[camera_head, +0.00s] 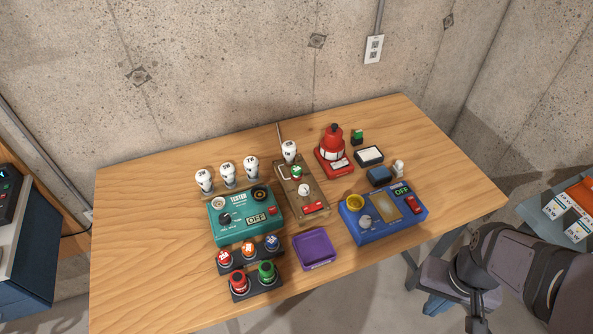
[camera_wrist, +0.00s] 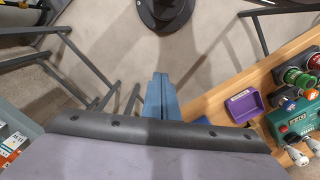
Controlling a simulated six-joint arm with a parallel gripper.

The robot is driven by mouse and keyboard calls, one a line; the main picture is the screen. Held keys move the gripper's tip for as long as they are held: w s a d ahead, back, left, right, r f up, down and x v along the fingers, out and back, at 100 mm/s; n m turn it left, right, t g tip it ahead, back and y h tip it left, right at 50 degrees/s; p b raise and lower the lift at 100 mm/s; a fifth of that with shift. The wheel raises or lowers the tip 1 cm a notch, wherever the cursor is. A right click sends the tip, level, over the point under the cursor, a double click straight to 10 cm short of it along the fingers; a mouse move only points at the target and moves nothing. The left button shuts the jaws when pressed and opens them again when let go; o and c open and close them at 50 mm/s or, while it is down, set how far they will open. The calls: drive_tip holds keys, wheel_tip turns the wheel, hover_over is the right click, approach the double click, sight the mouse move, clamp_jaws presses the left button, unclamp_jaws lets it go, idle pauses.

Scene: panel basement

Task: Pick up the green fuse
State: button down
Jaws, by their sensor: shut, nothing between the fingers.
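A large round green fuse-like piece (camera_head: 267,271) sits in the front dark rack beside a red one (camera_head: 240,283). A smaller green-banded piece (camera_head: 296,172) sits on the wooden board (camera_head: 318,200). I cannot tell from the pictures which one is the fuse. In the wrist view a green round piece (camera_wrist: 299,79) shows at the right, beside the teal tester. My gripper (camera_wrist: 162,98) is shut and empty, its blue fingers together over the floor off the table's front edge. It also shows at the lower right of the head view (camera_head: 436,304), well away from both green pieces.
Red, orange and blue pieces sit in a second rack (camera_head: 249,250) behind the front one. The teal tester (camera_head: 230,218), purple tray (camera_head: 316,250), blue panel box (camera_head: 382,214) and red lamp (camera_head: 333,150) stand on the wooden table (camera_head: 135,230). The table's left side is clear.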

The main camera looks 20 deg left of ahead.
drive_tip(key=c, duration=2.4)
unclamp_jaws()
drive_tip(key=shift+c, duration=0.2)
drive_tip(key=o, duration=1.1)
drive_tip(key=shift+w, duration=0.1)
